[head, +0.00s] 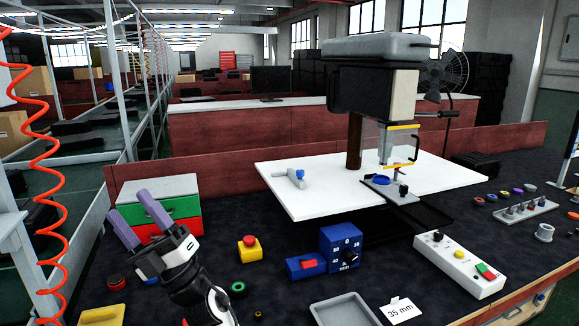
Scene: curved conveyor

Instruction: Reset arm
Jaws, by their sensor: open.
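My gripper (138,222) is at the lower left of the head view, over the dark worktable (283,288). Its two purple-grey fingers point up and to the left and stand apart with nothing between them. The black and white wrist and arm run down to the bottom edge of the picture. The gripper shows in front of the left part of a stacked box with white, green and red layers (184,208). I cannot tell whether it touches that box.
A drill press (372,75) stands on a white board (325,188). A blue dial box (340,246), yellow button box (249,249), grey tray (345,312), "35 mm" card (400,311) and white control box (459,264) stand nearby. A red coiled hose (45,165) hangs left.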

